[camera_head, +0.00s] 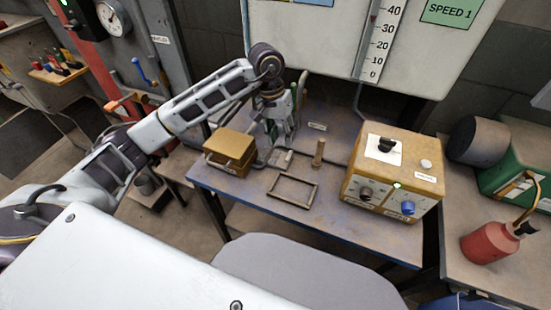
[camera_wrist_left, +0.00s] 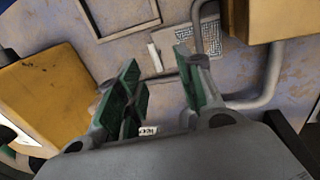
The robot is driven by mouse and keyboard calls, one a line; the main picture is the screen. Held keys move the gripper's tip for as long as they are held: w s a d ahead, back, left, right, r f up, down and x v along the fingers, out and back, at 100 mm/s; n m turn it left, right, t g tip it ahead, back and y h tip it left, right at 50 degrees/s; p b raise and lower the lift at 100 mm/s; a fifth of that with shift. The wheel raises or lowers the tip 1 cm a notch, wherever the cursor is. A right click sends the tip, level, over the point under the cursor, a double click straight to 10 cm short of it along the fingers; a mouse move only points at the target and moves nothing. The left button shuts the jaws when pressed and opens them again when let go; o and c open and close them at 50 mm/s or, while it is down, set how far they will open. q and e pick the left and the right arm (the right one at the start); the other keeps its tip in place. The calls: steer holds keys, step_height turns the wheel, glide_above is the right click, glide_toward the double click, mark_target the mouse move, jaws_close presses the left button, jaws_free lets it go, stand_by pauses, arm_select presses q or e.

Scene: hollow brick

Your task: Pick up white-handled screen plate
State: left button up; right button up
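The screen plate (camera_wrist_left: 208,40) lies flat on the bench, a grey mesh plate with a short white handle (camera_wrist_left: 155,57) at one side. In the head view the plate (camera_head: 279,159) is small, between the ochre box and the empty frame. My left gripper (camera_wrist_left: 160,85) is open and empty, with green pads apart. In the wrist view its fingertips are close to the plate and handle, and one finger partly overlaps the plate's edge. In the head view the gripper (camera_head: 282,118) hangs over the bench behind the plate. My right gripper is not in view.
An ochre box (camera_head: 229,150) and a grey bent tube (camera_wrist_left: 268,82) sit close beside the plate. A rectangular frame (camera_head: 293,190) and a small upright post (camera_head: 319,152) are nearby. A yellow control box (camera_head: 395,172) stands at right. The bench's front right is clear.

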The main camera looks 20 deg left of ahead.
mark_target(275, 155)
arm_select(q)
steer(key=shift+d+f, duration=0.15)
steer(key=shift+f, duration=0.55)
steer(key=shift+d+f, duration=0.15)
steer(key=shift+f, duration=0.5)
steer(key=shift+f, duration=0.1)
steer(key=shift+d+f, duration=0.3)
steer(key=shift+f, duration=0.15)
steer(key=shift+d+f, duration=0.25)
steer(key=shift+f, duration=0.35)
steer(key=shift+d+f, duration=0.2)
steer(key=shift+f, duration=0.4)
steer(key=shift+d+f, duration=0.1)
steer(key=shift+f, duration=0.6)
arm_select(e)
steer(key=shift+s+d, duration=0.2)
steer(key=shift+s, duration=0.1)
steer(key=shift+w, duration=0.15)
arm_select(q)
steer(key=shift+c, duration=0.4)
